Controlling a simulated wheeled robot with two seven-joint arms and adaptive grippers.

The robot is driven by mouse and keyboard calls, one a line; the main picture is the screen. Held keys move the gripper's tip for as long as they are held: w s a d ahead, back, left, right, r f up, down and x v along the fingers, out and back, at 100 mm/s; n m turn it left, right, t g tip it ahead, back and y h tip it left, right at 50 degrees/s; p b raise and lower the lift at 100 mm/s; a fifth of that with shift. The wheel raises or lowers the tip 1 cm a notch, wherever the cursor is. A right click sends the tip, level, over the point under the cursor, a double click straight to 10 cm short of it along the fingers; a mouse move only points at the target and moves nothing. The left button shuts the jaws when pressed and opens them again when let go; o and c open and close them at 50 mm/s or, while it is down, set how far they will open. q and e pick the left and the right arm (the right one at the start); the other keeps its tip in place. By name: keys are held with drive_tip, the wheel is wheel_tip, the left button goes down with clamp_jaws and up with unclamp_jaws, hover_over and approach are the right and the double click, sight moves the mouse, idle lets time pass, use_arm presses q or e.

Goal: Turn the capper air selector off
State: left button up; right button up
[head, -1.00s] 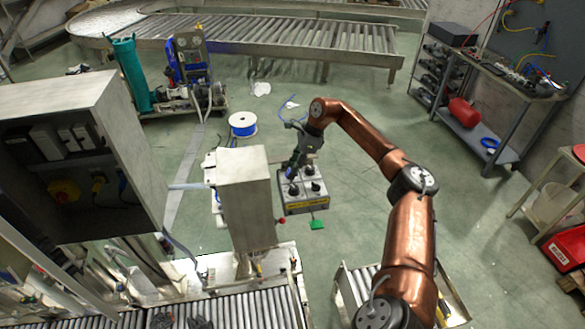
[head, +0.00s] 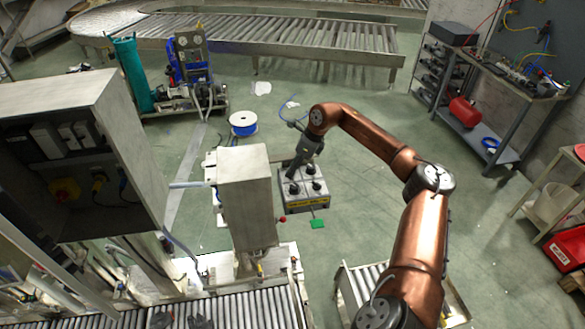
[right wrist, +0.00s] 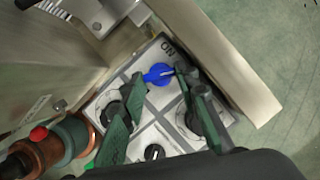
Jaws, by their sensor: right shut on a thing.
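The grey control box (head: 318,203) stands beyond the upright steel housing, with several dark knobs on top and a yellow label strip too small to read. In the right wrist view its panel carries a blue selector knob (right wrist: 158,74), with the word ON printed just above it. My right gripper (head: 291,181) reaches down onto the box top. In the right wrist view its two fingers (right wrist: 157,78) are on either side of the blue knob, shut on it.
The steel housing (head: 246,200) stands close left of the box, with a red knob at its side. A green tag (head: 318,224) sits in front of the box. A blue cable spool (head: 243,124) lies behind. Floor right of the box is clear.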

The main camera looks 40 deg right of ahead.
drive_tip(key=shift+d+r+m, duration=0.1)
drive_tip(key=shift+r+m, duration=0.05)
drive_tip(key=shift+m, duration=0.15)
drive_tip(key=o, duration=0.8)
drive_tip(key=shift+o, duration=0.4)
drive_tip(key=shift+s, duration=0.1)
drive_tip(key=v, duration=1.2)
drive_tip(key=shift+s, duration=0.15)
